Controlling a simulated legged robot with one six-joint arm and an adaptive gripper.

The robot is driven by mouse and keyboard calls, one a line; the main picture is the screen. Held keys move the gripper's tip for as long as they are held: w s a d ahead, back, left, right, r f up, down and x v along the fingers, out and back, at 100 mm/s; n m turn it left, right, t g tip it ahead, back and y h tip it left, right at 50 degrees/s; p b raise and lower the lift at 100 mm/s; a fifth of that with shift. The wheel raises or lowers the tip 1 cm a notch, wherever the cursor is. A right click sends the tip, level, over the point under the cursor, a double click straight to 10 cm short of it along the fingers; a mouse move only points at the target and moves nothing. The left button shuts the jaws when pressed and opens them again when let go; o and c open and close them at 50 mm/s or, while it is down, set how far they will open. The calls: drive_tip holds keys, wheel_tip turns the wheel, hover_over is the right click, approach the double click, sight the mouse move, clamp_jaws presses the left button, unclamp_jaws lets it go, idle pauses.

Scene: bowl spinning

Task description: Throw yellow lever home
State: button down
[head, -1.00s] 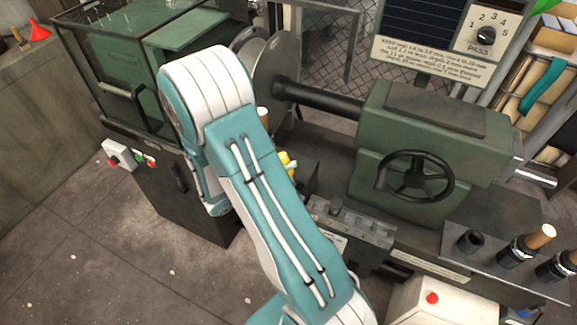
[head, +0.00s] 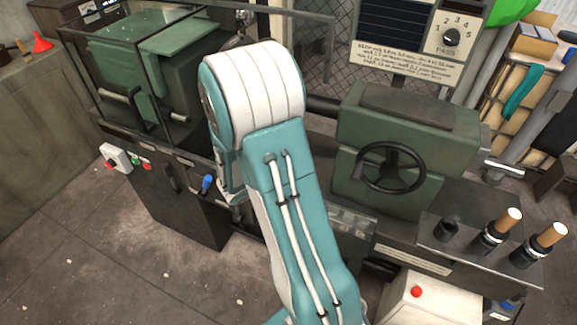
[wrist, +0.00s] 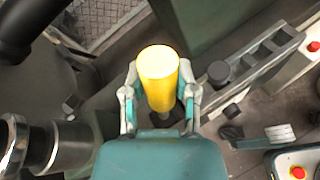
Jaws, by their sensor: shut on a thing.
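The yellow lever's knob (wrist: 158,78) is a bright yellow cylinder in the upper middle of the wrist view. My gripper (wrist: 160,92) is shut on it, with one finger on each side. The lever's lower part is mostly hidden behind my gripper. In the head view, my teal and white arm hides both the lever and my gripper.
The green tailstock with its black handwheel (head: 389,168) stands right of my arm. A blue handle (head: 207,183) is left of it on the dark base. Wooden-handled tools (head: 497,231) stand at the right. A red button (head: 416,291) is at the front.

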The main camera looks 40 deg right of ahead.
drive_tip(key=shift+s+f+m, duration=0.2)
drive_tip(key=shift+s+m, duration=0.1)
idle(0.4)
drive_tip(key=c, duration=0.6)
unclamp_jaws()
drive_tip(key=shift+c, duration=0.2)
drive_tip(key=v, duration=1.2)
drive_tip(key=shift+s+r, duration=0.15)
drive_tip(key=shift+s, duration=0.05)
